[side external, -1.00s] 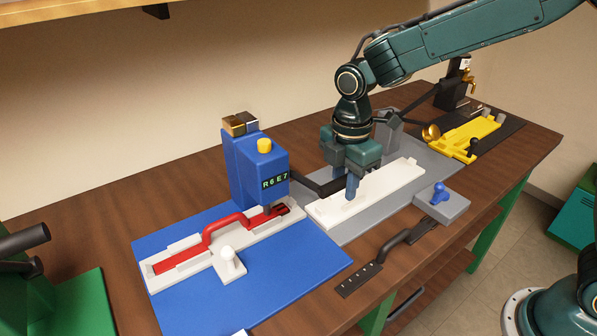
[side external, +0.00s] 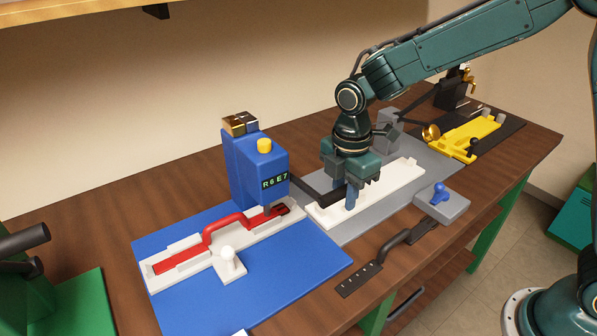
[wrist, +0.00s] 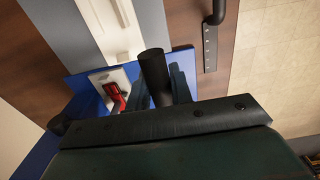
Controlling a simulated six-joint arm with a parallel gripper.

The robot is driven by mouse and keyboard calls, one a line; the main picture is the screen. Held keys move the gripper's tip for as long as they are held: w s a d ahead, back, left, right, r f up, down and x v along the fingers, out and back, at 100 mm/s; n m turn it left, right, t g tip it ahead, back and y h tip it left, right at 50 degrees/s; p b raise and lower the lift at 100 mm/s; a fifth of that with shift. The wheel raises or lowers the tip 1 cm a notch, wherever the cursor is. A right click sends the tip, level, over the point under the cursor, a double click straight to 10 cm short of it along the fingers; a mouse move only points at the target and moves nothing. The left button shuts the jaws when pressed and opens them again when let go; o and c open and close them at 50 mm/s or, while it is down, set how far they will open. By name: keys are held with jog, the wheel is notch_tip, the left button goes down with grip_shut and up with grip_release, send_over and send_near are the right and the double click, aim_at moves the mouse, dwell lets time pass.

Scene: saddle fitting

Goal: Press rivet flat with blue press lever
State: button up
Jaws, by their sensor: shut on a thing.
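The blue press (side external: 255,170) stands at the back of the blue mat, with a yellow knob on top and a display reading R6E7. Its black lever (side external: 331,196) sticks out to the right. My gripper (side external: 352,196) is shut on the lever's black grip, over the white tray; the grip also shows between the fingers in the wrist view (wrist: 155,75). A red strap (side external: 210,237) with a raised handle lies in a white fixture (side external: 157,284), its right end under the press head. The rivet cannot be made out there.
A white knob (side external: 228,255) stands in front of the fixture. A long white tray (side external: 395,182) lies on the grey mat.

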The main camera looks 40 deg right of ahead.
jog(key=shift+s+f, duration=0.2)
jog(key=shift+f, duration=0.4)
jog(key=shift+s+f, duration=0.15)
jog(key=shift+f, duration=0.4)
jog(key=shift+r, duration=0.15)
jog(key=shift+w+r, duration=0.15)
jog(key=shift+r, duration=1.25)
jog(key=shift+d+r, duration=0.1)
jog(key=shift+o, duration=0.5)
jog(key=shift+w+r, duration=0.15)
jog(key=shift+r, duration=1)
